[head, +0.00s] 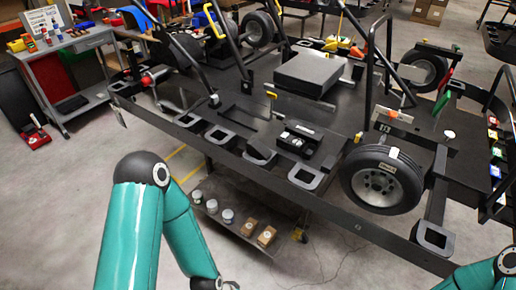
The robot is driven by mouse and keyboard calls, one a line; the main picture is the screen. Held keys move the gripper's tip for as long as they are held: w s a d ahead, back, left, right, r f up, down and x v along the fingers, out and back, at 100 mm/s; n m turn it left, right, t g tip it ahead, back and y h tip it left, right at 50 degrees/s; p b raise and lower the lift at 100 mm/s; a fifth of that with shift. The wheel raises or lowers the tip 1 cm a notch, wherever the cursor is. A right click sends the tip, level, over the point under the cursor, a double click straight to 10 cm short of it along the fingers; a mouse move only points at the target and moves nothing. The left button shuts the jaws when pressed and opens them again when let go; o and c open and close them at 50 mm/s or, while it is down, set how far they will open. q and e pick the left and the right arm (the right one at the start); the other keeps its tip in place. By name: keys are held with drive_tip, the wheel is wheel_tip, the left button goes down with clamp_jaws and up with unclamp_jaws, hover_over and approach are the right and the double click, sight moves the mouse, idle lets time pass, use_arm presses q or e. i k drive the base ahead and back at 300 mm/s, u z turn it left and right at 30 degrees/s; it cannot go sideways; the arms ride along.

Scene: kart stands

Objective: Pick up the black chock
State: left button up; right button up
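A small dark wedge-like piece (260,155) lies at the front edge of the black kart stand (180,123), between grey U-shaped brackets. It may be the black chock, but it is too small to tell surely. My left arm rises at the lower left and bends down out of the bottom edge; its gripper is out of view. Only a bit of my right arm shows at the bottom right corner; its gripper is also out of view. Nothing that I can see touches the dark piece.
A wheel (382,181) stands on the stand's right front. A black open box (298,140) and a large dark block (308,72) lie on top. A lower shelf (231,221) holds jars and small boxes. A grey cart (75,85) stands left. The floor in front is clear.

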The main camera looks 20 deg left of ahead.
sight(255, 147)
drive_tip(key=u, duration=0.7)
drive_tip(key=i, duration=0.15)
drive_tip(key=z, duration=2.7)
drive_tip(key=k, duration=1.35)
drive_tip(key=u, duration=1.85)
drive_tip(key=i, duration=0.95)
drive_tip(key=u, duration=0.2)
